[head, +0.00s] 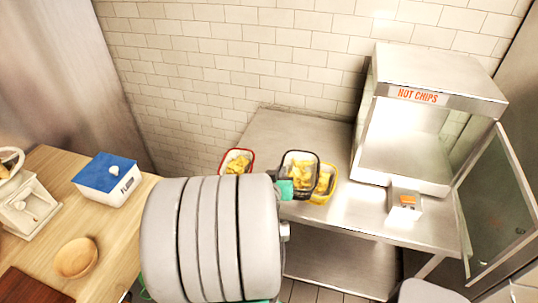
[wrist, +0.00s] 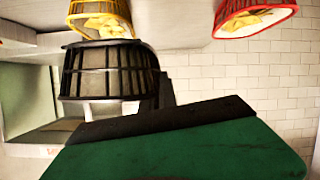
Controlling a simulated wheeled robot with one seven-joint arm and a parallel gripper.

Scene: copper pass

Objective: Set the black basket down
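The black basket (head: 299,184) is in the head view at the counter's front, with yellow chips inside. My gripper (head: 286,189), with green-teal fingers, is at the basket's near left side. In the wrist view, which looks upside down, the black basket (wrist: 108,72) hangs just past my dark-tipped green finger (wrist: 170,122). A short dark handle runs from the basket to the finger, and my gripper looks shut on it. The basket appears level and raised above the counter, but its underside gap is hard to judge. The far finger is hidden.
The steel counter (head: 290,130) has bare room behind the baskets. A red-rimmed basket (head: 237,161) stands to the left, and a yellow basket (head: 325,184) close right, partly covered by the black one. The "HOT CHIPS" cabinet (head: 435,90) is right, its glass door (head: 500,200) open.

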